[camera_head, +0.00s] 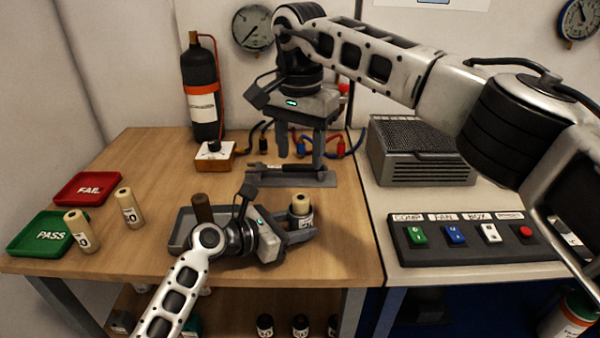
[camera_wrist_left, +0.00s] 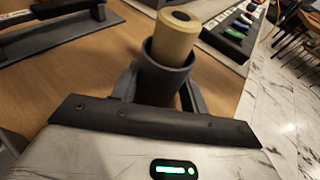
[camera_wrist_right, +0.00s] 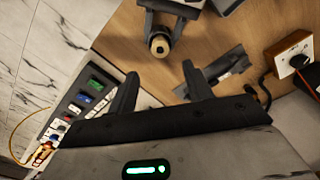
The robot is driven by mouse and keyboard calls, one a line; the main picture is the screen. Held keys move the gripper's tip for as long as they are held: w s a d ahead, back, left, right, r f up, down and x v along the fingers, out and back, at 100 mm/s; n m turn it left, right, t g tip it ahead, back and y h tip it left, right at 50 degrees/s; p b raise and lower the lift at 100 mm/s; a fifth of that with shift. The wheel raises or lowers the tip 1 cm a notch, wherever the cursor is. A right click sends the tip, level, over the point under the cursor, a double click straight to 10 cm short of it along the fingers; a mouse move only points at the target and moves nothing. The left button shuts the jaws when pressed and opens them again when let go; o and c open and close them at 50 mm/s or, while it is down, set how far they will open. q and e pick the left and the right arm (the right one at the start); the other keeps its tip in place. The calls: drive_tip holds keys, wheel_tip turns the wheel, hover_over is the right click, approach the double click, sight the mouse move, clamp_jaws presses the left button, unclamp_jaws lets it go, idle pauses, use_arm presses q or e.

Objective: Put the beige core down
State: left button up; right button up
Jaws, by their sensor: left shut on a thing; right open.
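A beige core (camera_head: 300,204) stands upright in the head view at the front of the wooden table, between the fingers of my left gripper (camera_head: 302,232). In the left wrist view the beige core (camera_wrist_left: 177,38) sits in a dark grey cup (camera_wrist_left: 167,76), and the gripper's fingers are shut around that cup. The core's lower part is hidden inside it. I cannot tell whether the cup touches the table. My right gripper (camera_head: 301,160) is open and empty, pointing down over the back of the table. The right wrist view shows the core (camera_wrist_right: 160,45) from above, away from its fingers.
Two other beige cores (camera_head: 129,208) (camera_head: 82,231) stand near the green PASS tray (camera_head: 37,236) and red FAIL tray (camera_head: 88,188). A brown core (camera_head: 202,208) stands at a grey tray (camera_head: 181,232). A dark grey fixture (camera_head: 300,180) lies below my right gripper. A button panel (camera_head: 470,237) is right.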

wheel_tip(320, 180, up, 2)
drive_tip(key=shift+r, duration=0.2)
use_arm(q)
drive_tip(key=o, duration=0.8)
drive_tip(key=shift+o, duration=0.2)
